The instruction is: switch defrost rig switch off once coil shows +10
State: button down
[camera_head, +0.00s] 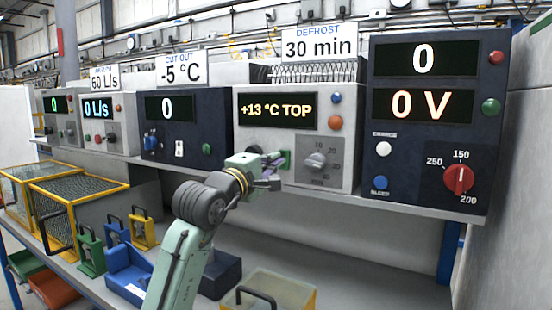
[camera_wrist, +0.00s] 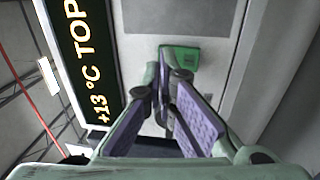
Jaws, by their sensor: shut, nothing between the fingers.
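The defrost rig (camera_head: 245,140) is a pale box under a "DEFROST 30 min" sign (camera_head: 319,43). Its lit display (camera_head: 278,111) reads "+13 °C TOP", and the same display (camera_wrist: 82,50) shows in the wrist view. A green switch (camera_head: 287,158) sits low on its front, left of a grey dial (camera_head: 317,161). The wrist view shows the green switch (camera_wrist: 193,57) just beyond my fingertips. My gripper (camera_head: 274,164) is shut and empty, its tips at the switch. I cannot tell whether they touch it. The fingers partly cover the switch.
A dark unit (camera_head: 420,150) reading 0 and 0 V, with a red dial (camera_head: 458,179), stands to the right. A dark "CUT OUT -5 °C" unit (camera_head: 215,115) stands to the left. Below are a blue bin (camera_head: 128,268), mesh cages (camera_head: 75,188) and a yellowish clear box (camera_head: 285,288).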

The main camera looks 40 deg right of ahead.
jog(key=r+b+v, duration=0.2)
jog(key=b+v, duration=0.1)
jog(key=v, duration=0.6)
jog(key=shift+a, duration=0.5)
jog(key=shift+s+r, duration=0.1)
jog(key=shift+r, duration=0.05)
